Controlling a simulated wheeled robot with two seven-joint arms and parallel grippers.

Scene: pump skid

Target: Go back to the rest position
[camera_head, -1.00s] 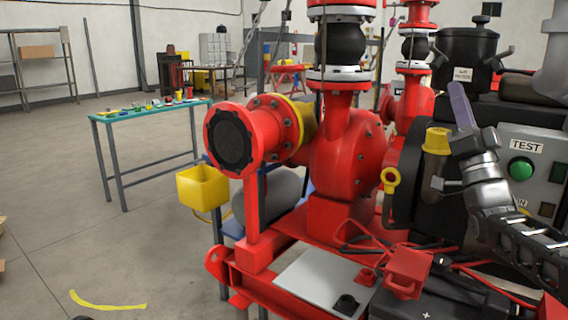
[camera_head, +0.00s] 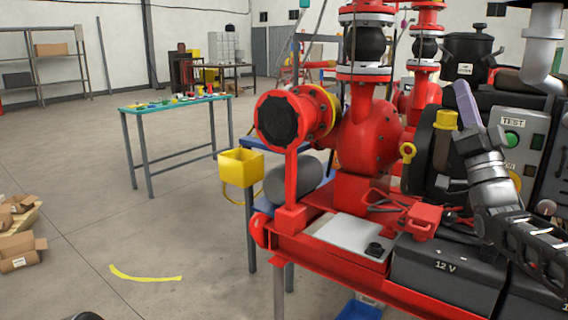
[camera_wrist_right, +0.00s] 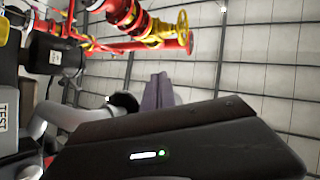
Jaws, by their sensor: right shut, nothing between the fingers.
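My right gripper (camera_head: 466,104) shows at the right of the head view, its purple-grey fingers pointing up and shut with nothing between them. It stands in front of the black engine side and left of the control panel (camera_head: 520,143) marked TEST, with open air around its tips. In the right wrist view the shut fingers (camera_wrist_right: 158,92) point toward the ceiling.
The red pump (camera_head: 368,140) stands on a red skid with a 12 V battery (camera_head: 445,268) at the front. A yellow bin (camera_head: 240,167) hangs at the left. A green-topped table (camera_head: 178,104) stands behind.

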